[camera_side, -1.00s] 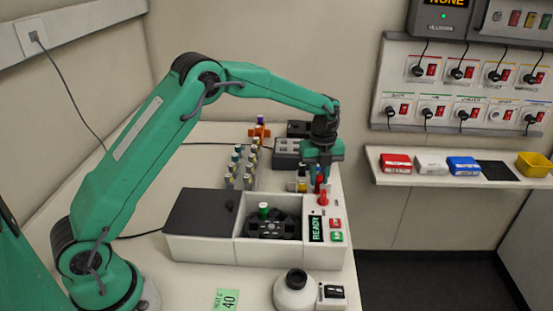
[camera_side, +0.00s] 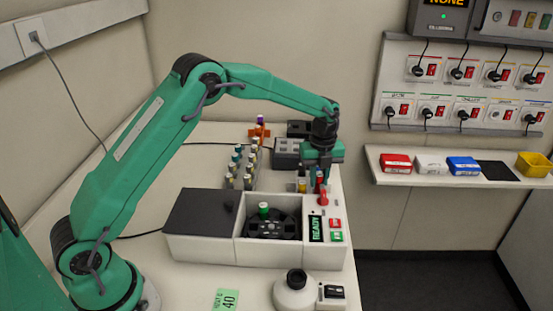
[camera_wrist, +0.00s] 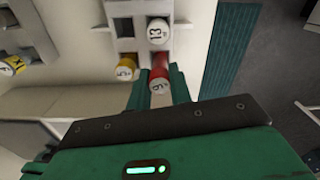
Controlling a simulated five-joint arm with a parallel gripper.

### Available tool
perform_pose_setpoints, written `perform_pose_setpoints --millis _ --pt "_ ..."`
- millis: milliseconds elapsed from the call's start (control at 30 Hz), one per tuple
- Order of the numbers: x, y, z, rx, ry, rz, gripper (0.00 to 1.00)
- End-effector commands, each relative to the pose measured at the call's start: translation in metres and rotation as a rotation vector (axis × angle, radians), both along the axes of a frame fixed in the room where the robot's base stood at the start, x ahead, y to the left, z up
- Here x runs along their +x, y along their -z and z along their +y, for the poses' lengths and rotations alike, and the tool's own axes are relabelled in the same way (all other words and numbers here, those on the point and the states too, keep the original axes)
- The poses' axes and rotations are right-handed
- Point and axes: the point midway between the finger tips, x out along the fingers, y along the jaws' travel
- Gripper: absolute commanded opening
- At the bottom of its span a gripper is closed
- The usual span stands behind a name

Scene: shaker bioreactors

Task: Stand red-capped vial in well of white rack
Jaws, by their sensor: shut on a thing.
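My gripper (camera_wrist: 160,80) is shut on the red-capped vial (camera_wrist: 159,72), which shows between the two fingers in the wrist view. In the side view my gripper (camera_side: 320,175) points down behind the white device's right end, with a bit of red (camera_side: 319,185) at its fingertips. The white rack (camera_wrist: 141,28) has dark square wells. A white-capped vial marked 13 (camera_wrist: 158,30) and a yellow-capped vial (camera_wrist: 125,70) stand at it. The red-capped vial is next to these two, at the rack's near end. Its lower end is hidden, so I cannot tell whether it is inside a well.
A white device with an open rotor bay (camera_side: 272,226) and a red knob (camera_side: 323,199) stands in front of my gripper. A rack of several vials (camera_side: 243,165) stands to the left. A grey block (camera_side: 287,152) lies behind. Another rack (camera_wrist: 30,30) shows at the wrist view's left.

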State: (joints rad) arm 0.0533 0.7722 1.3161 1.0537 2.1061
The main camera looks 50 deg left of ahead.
Motion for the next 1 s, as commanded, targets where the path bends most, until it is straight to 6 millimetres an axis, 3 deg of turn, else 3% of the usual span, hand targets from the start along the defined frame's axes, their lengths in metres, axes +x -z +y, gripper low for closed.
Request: perform_pose_setpoints --millis 1000 --pt "0.000 0.018 0.000 0.000 0.000 0.000 0.08"
